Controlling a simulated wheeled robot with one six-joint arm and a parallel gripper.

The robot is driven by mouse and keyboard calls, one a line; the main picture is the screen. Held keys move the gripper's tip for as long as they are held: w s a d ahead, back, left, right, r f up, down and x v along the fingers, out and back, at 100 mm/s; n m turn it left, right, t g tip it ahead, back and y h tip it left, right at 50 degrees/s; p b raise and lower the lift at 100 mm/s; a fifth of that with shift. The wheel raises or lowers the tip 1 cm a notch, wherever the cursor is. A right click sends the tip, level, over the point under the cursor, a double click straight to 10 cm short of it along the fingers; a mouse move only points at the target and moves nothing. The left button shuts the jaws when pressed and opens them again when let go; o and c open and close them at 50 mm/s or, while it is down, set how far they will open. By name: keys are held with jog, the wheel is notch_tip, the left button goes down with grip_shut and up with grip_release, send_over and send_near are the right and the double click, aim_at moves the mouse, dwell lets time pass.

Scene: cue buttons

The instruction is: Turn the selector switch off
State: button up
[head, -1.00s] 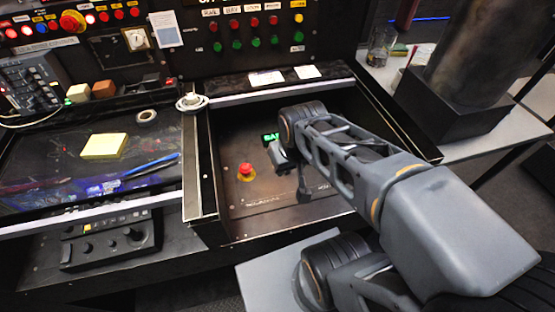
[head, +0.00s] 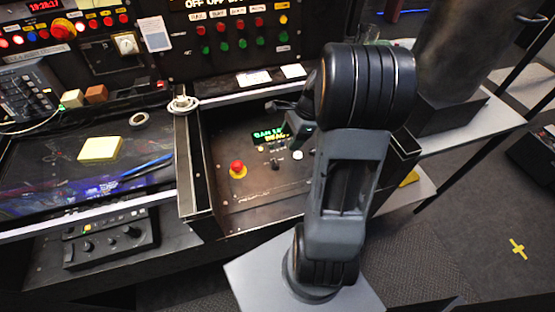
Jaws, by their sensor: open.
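A small dark knob (head: 278,163), which looks like the selector switch, stands on the brown panel (head: 235,208) inside the recessed console bay. Its setting is too small to read. My wrist hides part of the gripper.
The bay's raised left wall (head: 195,170) carries a pale knob (head: 185,101) at its top. A back panel holds rows of red and green buttons (head: 236,45). A dark cylinder (head: 462,60) stands on the right. A yellow note (head: 100,149) lies on the left screen.

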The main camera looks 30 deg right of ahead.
aim_at(276, 164)
jog(key=b+x, duration=0.1)
jog(key=x, duration=1)
jog(key=shift+a+f+b, duration=0.1)
jog(key=shift+b, duration=0.3)
jog(key=shift+c, duration=0.5)
jog(key=c, duration=0.8)
jog(key=shift+n, duration=0.3)
jog(key=n+g+p, duration=0.1)
jog(key=n+g, duration=0.1)
jog(key=n, duration=0.2)
jog(key=shift+w+p, duration=0.15)
jog(key=shift+p, duration=0.25)
jog(key=shift+w+n+g+h+p, duration=0.15)
jog(key=shift+n+g+p, duration=0.15)
jog(key=shift+n, duration=0.75)
jog(key=shift+s+n+g+h+p, duration=0.15)
jog(key=shift+n+g, duration=0.25)
jog(key=shift+n, duration=0.65)
jog(key=shift+w+n, duration=0.15)
jog(key=shift+n, duration=0.15)
